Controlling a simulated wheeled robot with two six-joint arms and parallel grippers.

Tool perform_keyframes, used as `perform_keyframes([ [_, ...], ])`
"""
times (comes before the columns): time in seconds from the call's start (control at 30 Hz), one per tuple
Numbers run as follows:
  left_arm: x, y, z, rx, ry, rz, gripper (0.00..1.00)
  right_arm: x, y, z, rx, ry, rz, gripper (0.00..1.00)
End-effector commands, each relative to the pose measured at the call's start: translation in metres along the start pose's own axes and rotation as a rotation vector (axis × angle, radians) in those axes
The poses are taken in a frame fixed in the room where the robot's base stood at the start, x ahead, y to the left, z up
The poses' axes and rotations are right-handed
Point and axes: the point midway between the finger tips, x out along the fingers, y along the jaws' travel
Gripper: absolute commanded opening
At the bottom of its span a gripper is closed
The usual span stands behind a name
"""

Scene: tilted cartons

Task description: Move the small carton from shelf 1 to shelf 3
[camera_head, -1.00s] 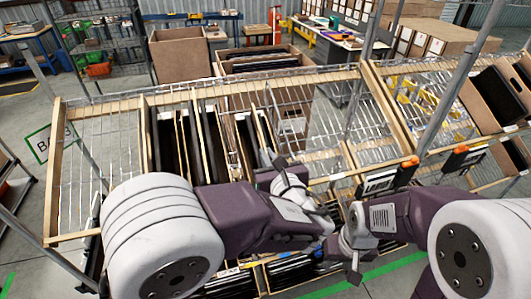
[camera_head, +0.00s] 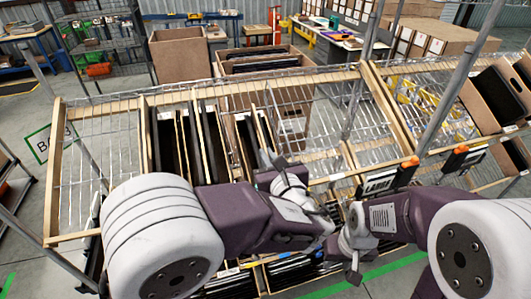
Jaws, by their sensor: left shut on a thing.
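My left gripper (camera_head: 277,160) reaches over the front edge of the tilted wire shelf. It is shut on a narrow carton (camera_head: 242,145) with dark contents, at the right end of a row of cartons. The exact contact of the fingers is partly hidden by my own wrist. My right gripper (camera_head: 354,268) hangs low in front of the shelf, apart from the cartons. Its fingers are too small and edge-on to tell whether they are open.
Several tan cartons with dark contents (camera_head: 165,145) fill the shelf's left-middle bay. The bay left of them (camera_head: 98,160) and the wire area right of the held carton (camera_head: 318,115) are bare. A steel post (camera_head: 447,100) rises at the right.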

Motion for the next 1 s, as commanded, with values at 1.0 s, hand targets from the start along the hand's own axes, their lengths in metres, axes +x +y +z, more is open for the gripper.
perform_keyframes([
  [1.0, -0.016, 0.0, 0.082, -0.001, -0.004, 0.0, 0.0, -0.071, -0.001, -0.007, 0.0, 0.0, 0.0, 0.36],
])
